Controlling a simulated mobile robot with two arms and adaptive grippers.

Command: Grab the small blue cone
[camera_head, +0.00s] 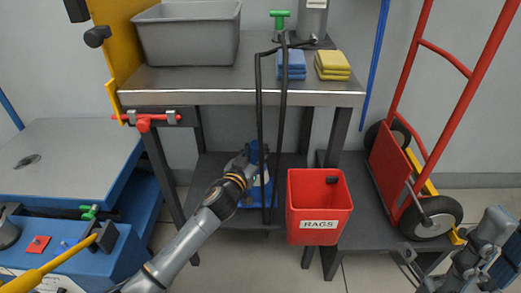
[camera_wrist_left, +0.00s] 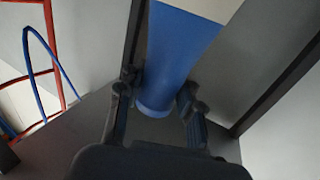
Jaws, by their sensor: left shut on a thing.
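The small blue cone (camera_head: 256,152) stands on the dark lower shelf under the bench, with a blue base showing below my left gripper (camera_head: 250,163). My left arm reaches in from the lower left and hides part of the cone. In the left wrist view the blue cone (camera_wrist_left: 178,55) lies between the two dark fingers of my left gripper (camera_wrist_left: 158,100), which are shut on it, one on each side. My right gripper (camera_head: 410,258) is at the lower right, dark and partly cut off; its jaws are unclear.
A red RAGS bin (camera_head: 318,222) stands right of the cone. Black upright bars (camera_head: 270,130) pass close beside it. The bench top (camera_head: 200,82) overhangs the shelf and holds a grey tub (camera_head: 188,35). A red hand truck (camera_head: 400,170) stands at right.

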